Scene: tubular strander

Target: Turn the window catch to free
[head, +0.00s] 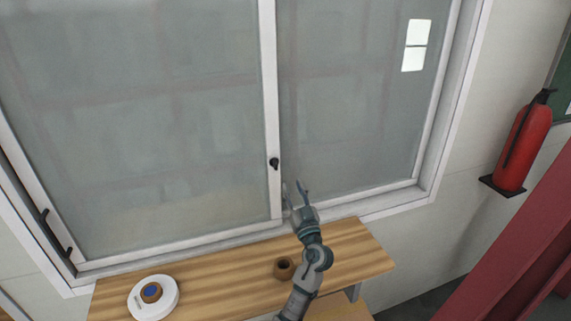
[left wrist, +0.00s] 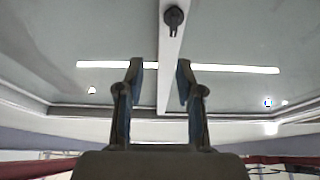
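The window catch (head: 274,163) is a small black knob on the white middle stile (head: 270,110) of the window. In the left wrist view the catch (left wrist: 174,17) is at the top, with a short lever that looks pointed down. My left gripper (head: 294,189) is below and to the right of the catch in the head view, fingers pointing up. In the left wrist view my left gripper (left wrist: 160,75) is open and empty, its fingers either side of the stile's image and apart from the catch. My right gripper is not in view.
A wooden bench (head: 220,275) runs below the window. Black handles (head: 57,236) are at the window's lower left. A red extinguisher (head: 524,148) hangs at the right.

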